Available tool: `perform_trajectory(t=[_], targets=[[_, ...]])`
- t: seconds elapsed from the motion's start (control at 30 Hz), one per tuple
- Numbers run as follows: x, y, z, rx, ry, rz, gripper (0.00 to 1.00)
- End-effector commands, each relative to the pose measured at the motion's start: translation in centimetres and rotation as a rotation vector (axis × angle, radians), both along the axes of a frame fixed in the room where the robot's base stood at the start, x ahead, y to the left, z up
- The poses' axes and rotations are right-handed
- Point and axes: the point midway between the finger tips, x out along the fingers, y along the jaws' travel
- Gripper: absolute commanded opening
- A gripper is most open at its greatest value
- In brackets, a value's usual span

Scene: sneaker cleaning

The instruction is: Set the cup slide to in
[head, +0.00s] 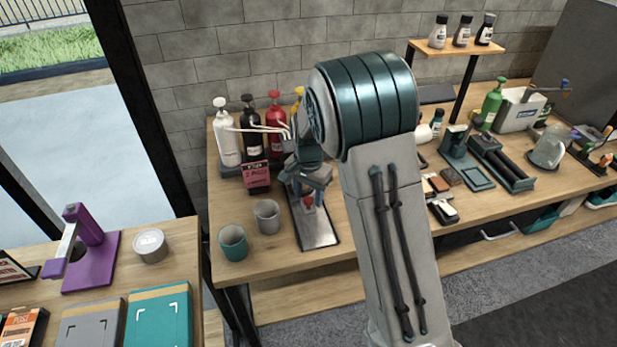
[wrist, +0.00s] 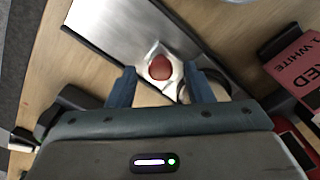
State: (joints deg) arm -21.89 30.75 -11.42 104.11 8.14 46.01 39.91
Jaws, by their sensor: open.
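A silver metal plate (head: 318,228) lies on the workbench, with a red knob (head: 309,202) near its far end; this looks like the cup slide. In the wrist view the red knob (wrist: 160,67) sits on a small pale square block on the plate (wrist: 112,27). My gripper (head: 308,188) is open and points down over the knob. In the wrist view the fingers of my gripper (wrist: 160,70) stand on either side of the knob, with gaps to both. A round cup-like rim is partly hidden by the right finger. I cannot tell the finger height.
A grey cup (head: 267,217) and a teal cup (head: 233,243) stand left of the plate. Pump bottles (head: 226,140) and a pink-and-black card (head: 257,177) stand behind them. My arm hides the bench's middle. Several tools and brushes (head: 500,165) lie to the right.

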Motion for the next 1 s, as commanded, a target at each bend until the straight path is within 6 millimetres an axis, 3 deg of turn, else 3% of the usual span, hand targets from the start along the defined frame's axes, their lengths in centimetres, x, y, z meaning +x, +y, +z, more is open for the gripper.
perform_trajectory(t=[0.5, 0.7, 1.0], targets=[[0.1, 0.0, 10.7, 0.001, -0.007, 0.0, 0.47], [0.1, 0.0, 12.7, 0.001, -0.004, 0.0, 0.47], [0.0, 0.0, 12.9, 0.001, -0.003, -0.001, 0.47]])
